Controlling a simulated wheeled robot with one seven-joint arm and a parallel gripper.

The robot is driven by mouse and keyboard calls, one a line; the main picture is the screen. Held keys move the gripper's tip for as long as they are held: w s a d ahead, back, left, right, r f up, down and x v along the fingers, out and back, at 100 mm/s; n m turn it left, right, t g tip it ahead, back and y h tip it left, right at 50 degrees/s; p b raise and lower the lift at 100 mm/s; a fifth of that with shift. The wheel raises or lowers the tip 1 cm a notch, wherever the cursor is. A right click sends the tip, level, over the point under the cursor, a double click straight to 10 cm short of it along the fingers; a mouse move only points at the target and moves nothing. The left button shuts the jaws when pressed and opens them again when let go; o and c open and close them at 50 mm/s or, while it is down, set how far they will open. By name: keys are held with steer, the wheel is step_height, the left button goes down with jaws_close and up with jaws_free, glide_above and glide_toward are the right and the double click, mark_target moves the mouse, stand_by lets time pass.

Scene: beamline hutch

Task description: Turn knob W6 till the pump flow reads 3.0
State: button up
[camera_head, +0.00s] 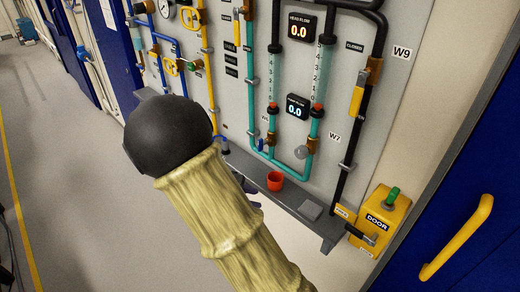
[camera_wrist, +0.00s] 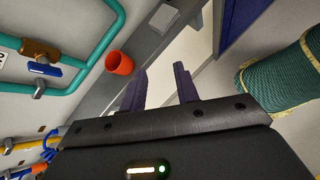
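The pump flow display (camera_head: 296,107) reads 0.0 in the head view. Left of it, a label (camera_head: 265,118) beginning with W is too small to read fully. Below that label, a small blue-handled valve (camera_head: 262,144) sits on the teal pipe; it cannot be told for sure that this is knob W6. A blue-handled brass valve (camera_wrist: 42,69) shows at the left of the wrist view. My gripper (camera_wrist: 158,88) is open and empty, with its dark fingers apart over the grey shelf's edge. In the head view my arm hides most of it.
A red cup (camera_head: 275,181) stands on the grey shelf (camera_head: 240,163) beneath the panel. The head flow display (camera_head: 299,27) reads 0.0. A yellow door box (camera_head: 378,215) is at right. Floor (camera_head: 55,170) is clear at left.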

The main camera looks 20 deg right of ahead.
mark_target(260, 151)
steer(key=w+a+r+n+t+h+b, duration=0.1)
steer(key=w+a+r+n+t+h, duration=0.1)
steer(key=w+n+t+h, duration=0.1)
steer(key=w+a+r+n+t+h+b, duration=0.1)
steer(key=w+a+n+t+h, duration=0.2)
steer(key=w+n, duration=0.2)
steer(key=w, duration=0.3)
steer(key=shift+w+a+r+t+h, duration=0.2)
steer(key=shift+r+t+h, duration=0.1)
steer(key=shift+r+h, duration=0.1)
steer(key=p+x, duration=0.3)
steer(key=x, duration=1.4)
steer(key=shift+d+f, duration=0.1)
steer(key=shift+d, duration=0.1)
jaws_close()
